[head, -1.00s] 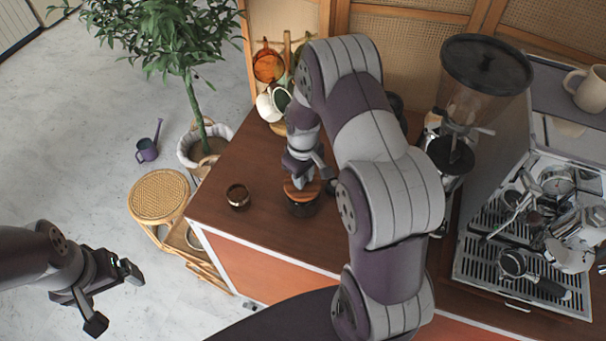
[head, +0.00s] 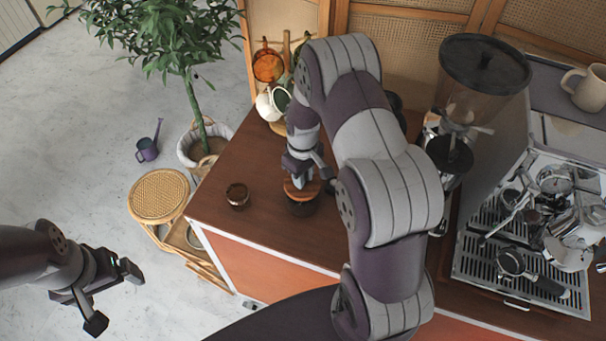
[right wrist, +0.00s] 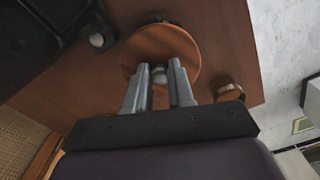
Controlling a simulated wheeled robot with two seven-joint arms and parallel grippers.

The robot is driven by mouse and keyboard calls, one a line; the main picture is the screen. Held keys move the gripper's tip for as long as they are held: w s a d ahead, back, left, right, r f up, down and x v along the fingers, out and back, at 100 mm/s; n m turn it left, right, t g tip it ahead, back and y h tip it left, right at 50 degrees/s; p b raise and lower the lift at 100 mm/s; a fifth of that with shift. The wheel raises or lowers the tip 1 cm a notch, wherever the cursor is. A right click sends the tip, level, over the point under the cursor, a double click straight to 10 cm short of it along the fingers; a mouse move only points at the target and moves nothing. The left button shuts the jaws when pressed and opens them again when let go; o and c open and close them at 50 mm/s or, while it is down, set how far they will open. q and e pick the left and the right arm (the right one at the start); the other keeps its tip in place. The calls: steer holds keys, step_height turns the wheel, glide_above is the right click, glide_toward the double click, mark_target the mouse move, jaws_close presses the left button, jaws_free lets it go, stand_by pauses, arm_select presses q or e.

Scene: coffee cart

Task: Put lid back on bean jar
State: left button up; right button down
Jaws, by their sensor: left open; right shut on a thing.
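The bean jar (head: 301,208) stands on the brown cart top, dark and partly hidden under its wooden lid (head: 294,192). The round lid also shows in the right wrist view (right wrist: 160,45), covering most of the jar below it. My right gripper (head: 302,180) points down at the lid and is shut on its small knob (right wrist: 159,75). The lid sits at the jar's mouth; whether it is fully seated, I cannot tell. My left gripper (head: 112,297) is open and empty, over the floor left of the cart.
A small dark cup (head: 237,195) stands left of the jar. A rack with cups (head: 271,100) is behind. The grinder (head: 470,100) and espresso machine (head: 545,210) stand to the right. A rattan stool (head: 158,194) and a potted plant (head: 205,140) are on the floor at left.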

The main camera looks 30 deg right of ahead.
steer(key=shift+f, duration=0.15)
stand_by(0.5)
steer(key=shift+c, duration=2.1)
jaws_free()
step_height(320, 180, up, 7)
steer(key=p, duration=0.5)
steer(key=shift+p, duration=0.4)
jaws_close()
